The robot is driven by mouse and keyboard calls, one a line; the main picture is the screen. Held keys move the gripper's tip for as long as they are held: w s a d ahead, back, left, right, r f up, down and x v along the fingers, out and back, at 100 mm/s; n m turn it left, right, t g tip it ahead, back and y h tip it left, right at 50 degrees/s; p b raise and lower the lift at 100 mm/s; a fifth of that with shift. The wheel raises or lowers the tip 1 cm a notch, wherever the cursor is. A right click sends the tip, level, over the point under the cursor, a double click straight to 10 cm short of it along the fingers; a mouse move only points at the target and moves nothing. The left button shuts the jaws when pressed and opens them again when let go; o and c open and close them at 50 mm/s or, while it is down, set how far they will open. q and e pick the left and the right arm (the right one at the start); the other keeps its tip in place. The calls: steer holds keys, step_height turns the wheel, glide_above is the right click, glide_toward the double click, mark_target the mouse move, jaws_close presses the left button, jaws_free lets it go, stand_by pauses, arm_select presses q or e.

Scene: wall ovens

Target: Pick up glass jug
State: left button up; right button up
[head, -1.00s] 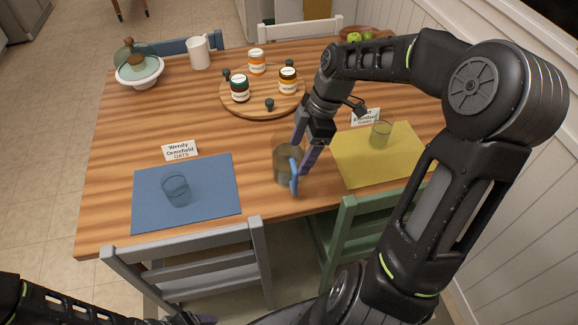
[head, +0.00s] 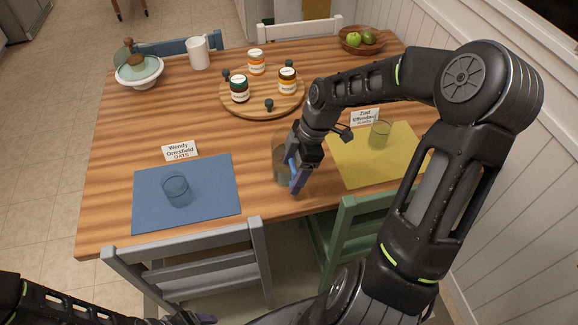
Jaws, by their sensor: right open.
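The glass jug (head: 279,165) stands upright on the wooden table between the blue and yellow mats. It is see-through with a blue handle on its right side. My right gripper (head: 297,182) is open, pointing down at the jug's handle side, and its fingers cover much of the handle. I cannot tell whether the fingers touch it. My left gripper (head: 190,319) barely shows at the bottom edge, far from the jug; its fingers are mostly cut off.
A glass (head: 177,190) stands on the blue mat (head: 215,200), another glass (head: 379,134) on the yellow mat (head: 365,170). A round board (head: 262,105) with jars is behind. Grey (head: 190,262) and green (head: 345,235) chairs stand at the front edge.

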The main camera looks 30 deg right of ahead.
steer(key=shift+c, duration=0.5)
jaws_close()
stand_by(0.7)
steer(key=shift+r, duration=0.1)
